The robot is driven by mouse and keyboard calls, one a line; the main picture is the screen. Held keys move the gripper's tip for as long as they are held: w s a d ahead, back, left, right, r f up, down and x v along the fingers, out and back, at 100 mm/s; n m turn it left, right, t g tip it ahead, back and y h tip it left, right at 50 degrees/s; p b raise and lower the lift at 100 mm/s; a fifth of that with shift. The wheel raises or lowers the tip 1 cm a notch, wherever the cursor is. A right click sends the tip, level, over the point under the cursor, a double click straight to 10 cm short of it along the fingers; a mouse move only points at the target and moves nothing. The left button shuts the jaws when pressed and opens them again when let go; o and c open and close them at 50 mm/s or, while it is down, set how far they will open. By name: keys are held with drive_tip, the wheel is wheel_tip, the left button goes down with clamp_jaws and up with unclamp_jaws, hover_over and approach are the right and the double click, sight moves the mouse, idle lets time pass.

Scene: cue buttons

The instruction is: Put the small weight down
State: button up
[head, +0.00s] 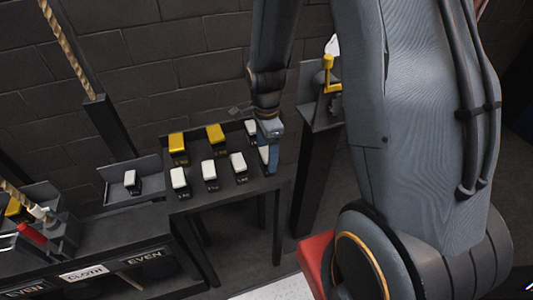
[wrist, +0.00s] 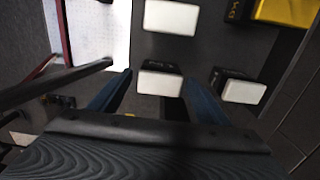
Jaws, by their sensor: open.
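Several small dark blocks with white tops stand on a dark table (head: 225,198). One white-topped weight (head: 240,166) is left of my gripper (head: 268,158), which points down at the table's right end. In the wrist view, my gripper's two blue fingers are apart, and a white-topped weight (wrist: 160,84) shows between and beyond their tips. I cannot tell whether the fingers touch it. Another white-topped weight (wrist: 240,90) is to its right and one (wrist: 171,17) is above it. The labels are too small to read, so I cannot tell which is the small weight.
Two yellow-topped weights (head: 215,136) stand in the back row. A single white-topped weight (head: 131,182) sits on a grey tray (head: 118,199) at left. A stand with a yellow handle (head: 328,72) is behind right. A red-handled tool (head: 34,233) is at far left.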

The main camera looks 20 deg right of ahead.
sight(266, 153)
wheel_tip(266, 153, up, 11)
drive_tip(key=b, duration=0.2)
drive_tip(key=s+n+t, duration=0.1)
drive_tip(key=s+n, duration=0.8)
drive_tip(key=n, duration=0.9)
drive_tip(key=shift+s+f, duration=0.15)
drive_tip(key=shift+f, duration=0.15)
